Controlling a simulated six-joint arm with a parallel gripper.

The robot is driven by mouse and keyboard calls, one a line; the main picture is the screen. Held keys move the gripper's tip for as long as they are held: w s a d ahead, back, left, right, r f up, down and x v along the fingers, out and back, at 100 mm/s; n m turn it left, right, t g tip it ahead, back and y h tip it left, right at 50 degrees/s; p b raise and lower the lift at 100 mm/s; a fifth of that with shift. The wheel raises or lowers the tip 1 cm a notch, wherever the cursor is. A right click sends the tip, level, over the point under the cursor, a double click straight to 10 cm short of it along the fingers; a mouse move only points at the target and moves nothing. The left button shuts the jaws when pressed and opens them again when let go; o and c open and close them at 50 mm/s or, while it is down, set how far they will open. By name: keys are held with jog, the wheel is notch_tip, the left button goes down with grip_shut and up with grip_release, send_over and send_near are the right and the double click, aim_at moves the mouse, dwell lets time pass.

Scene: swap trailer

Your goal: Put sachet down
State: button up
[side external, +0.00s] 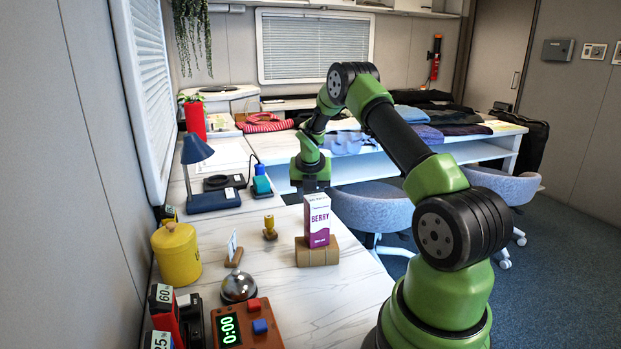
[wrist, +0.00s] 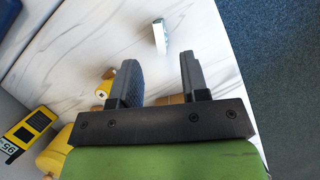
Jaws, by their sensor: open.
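My gripper (side external: 312,185) is open over the white marble-look table, just behind the berry carton in the side view. In the wrist view its two fingers (wrist: 158,62) stand apart with nothing held between them. A small white packet-like object with a dark green edge (wrist: 159,36) rests on the table beyond the fingertips, apart from them. It may be the sachet, but it is too small to tell. I cannot make it out in the side view.
A berry carton (side external: 317,221) stands on a wooden block (side external: 317,252). A brass stamp (side external: 270,228), bell (side external: 238,287), yellow canister (side external: 176,255), timer box (side external: 248,325) and blue lamp (side external: 197,165) stand leftward. The table (side external: 345,300) is clear at the front right.

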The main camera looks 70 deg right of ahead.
jog(key=s+a+r+m+t+y, duration=0.25)
jog(key=a+r+m, duration=1.05)
jog(key=a+r, duration=0.7)
jog(key=s+a+r+m+t+y, duration=0.2)
jog(key=s+a+m+t+y, duration=0.1)
jog(key=s+a+m, duration=1)
jog(key=shift+s+a+m+y, duration=0.3)
jog(key=shift+s+a+y, duration=0.05)
jog(key=shift+s+a, duration=0.45)
